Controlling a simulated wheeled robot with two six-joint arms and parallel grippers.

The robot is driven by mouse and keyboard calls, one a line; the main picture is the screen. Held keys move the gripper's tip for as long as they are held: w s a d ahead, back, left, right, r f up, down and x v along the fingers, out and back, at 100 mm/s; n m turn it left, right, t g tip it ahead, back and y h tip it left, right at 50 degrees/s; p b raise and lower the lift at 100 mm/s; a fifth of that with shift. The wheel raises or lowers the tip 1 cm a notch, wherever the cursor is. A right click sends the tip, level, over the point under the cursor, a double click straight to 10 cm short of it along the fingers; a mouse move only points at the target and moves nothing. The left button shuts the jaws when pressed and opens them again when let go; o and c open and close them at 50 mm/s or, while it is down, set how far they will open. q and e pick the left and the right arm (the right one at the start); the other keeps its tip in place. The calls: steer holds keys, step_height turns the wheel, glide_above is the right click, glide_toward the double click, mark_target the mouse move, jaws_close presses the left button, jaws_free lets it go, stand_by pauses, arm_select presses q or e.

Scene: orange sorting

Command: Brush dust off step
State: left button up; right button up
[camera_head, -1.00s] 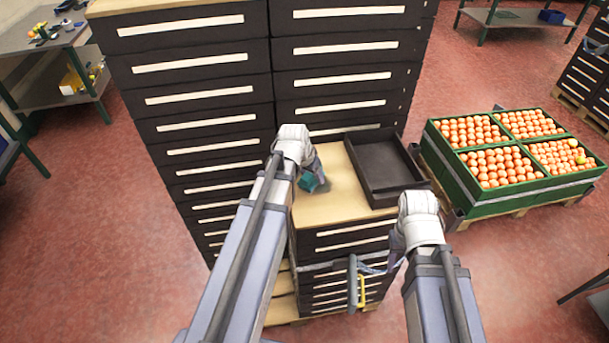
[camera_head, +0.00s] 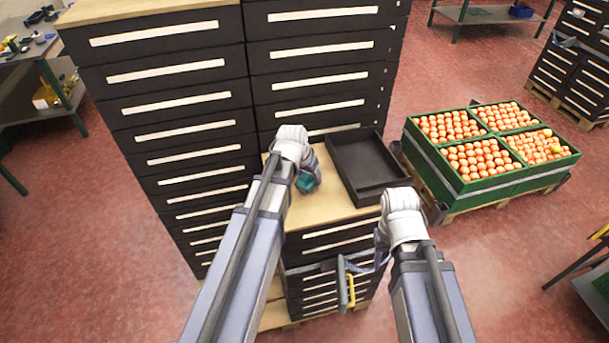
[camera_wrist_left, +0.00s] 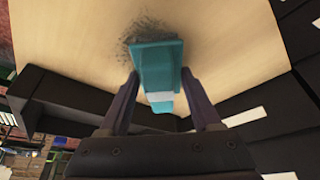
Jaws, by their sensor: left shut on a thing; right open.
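The step is the low dark drawer unit with a pale wooden top (camera_head: 325,205), in front of the tall cabinets. My left gripper (camera_head: 312,178) is over its left part, shut on a teal brush (camera_head: 305,184). In the left wrist view the brush (camera_wrist_left: 157,62) sits between the two fingers (camera_wrist_left: 160,88), close over the wood. Dark dust (camera_wrist_left: 148,27) lies on the wood at and beyond the brush's far end. Whether the brush touches the wood I cannot tell. My right gripper (camera_head: 377,258) is open in front of the unit, partly hidden by its wrist.
An empty black tray (camera_head: 397,188) lies on the right of the wooden top. Tall dark drawer cabinets (camera_head: 180,130) stand behind and left. Green crates of oranges (camera_head: 515,178) stand on a pallet at right.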

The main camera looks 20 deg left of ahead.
mark_target(323, 181)
arm_select(q)
steer(key=shift+d, duration=0.15)
steer(key=shift+w+d, duration=0.6)
steer(key=shift+d, duration=0.15)
steer(key=shift+w+d, duration=0.55)
steer(key=shift+d, duration=0.2)
steer(key=shift+s, duration=0.15)
steer(key=shift+s+d+f, duration=0.1)
steer(key=shift+s+d, duration=0.35)
steer(key=shift+s, duration=0.25)
steer(key=shift+a, duration=0.1)
steer(key=shift+s+a, duration=0.5)
steer(key=shift+a, duration=0.3)
steer(key=shift+s+a, duration=0.5)
steer(key=shift+a, duration=0.25)
